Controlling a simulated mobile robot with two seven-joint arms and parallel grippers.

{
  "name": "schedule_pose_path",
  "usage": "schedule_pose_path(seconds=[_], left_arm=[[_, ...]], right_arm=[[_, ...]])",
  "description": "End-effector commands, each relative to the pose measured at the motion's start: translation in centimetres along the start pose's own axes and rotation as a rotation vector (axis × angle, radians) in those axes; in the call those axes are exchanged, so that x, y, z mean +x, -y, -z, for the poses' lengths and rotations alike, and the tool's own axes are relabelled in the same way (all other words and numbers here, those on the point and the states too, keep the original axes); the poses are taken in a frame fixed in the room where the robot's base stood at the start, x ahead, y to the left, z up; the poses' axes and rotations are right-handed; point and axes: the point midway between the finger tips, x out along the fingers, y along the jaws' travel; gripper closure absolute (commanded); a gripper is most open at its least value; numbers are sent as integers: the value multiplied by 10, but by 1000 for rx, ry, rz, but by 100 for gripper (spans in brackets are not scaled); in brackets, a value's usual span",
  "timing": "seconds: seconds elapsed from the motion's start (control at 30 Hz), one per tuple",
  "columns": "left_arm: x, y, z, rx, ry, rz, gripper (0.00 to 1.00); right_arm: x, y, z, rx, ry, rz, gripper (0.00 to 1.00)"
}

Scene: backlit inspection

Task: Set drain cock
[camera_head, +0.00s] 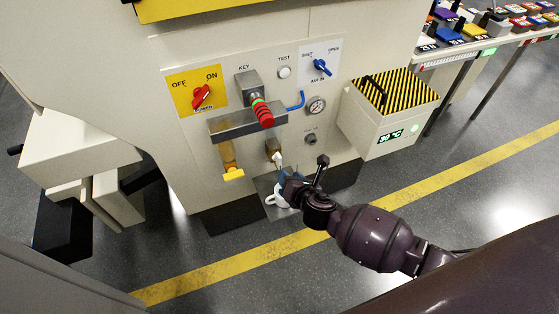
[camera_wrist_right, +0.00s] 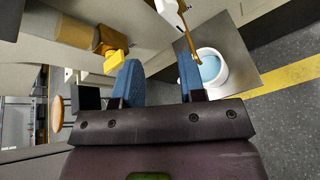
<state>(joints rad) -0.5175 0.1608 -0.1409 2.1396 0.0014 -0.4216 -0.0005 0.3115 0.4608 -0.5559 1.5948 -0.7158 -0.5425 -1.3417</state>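A small brass cock with a white tip (camera_head: 276,155) sits low on the machine's front panel, above a white mug (camera_head: 278,196). I take it for the drain cock, but no label on it is readable. The mug, with pale blue inside, shows in the right wrist view (camera_wrist_right: 211,68); a thin brass-coloured piece runs down beside it. My right gripper (camera_head: 285,178) is just below the brass cock and in front of the mug, partly hiding it. In the wrist view its blue fingers (camera_wrist_right: 160,82) are apart with nothing between them. My left gripper is not in view.
A brass piece with a yellow end (camera_head: 232,172) hangs left of the cock. A striped box (camera_head: 385,125) juts out at right. The floor in front is clear.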

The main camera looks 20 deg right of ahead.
Motion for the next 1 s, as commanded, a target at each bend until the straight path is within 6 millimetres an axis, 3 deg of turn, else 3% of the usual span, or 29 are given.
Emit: schedule_pose_path(seconds=[0.1, 0.3, 0.57, 0.8, 1.0], left_arm=[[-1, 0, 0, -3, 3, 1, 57], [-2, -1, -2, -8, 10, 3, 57], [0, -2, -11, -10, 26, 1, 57], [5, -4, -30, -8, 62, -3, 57], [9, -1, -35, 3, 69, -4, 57]], right_arm=[[1, 8, 1, -242, 18, 24, 63], [1, 10, -2, -468, 28, 40, 63], [12, 11, 0, -517, 25, 40, 63], [51, 14, 3, -514, 20, 42, 63], [83, 15, 2, -512, 19, 41, 63]])
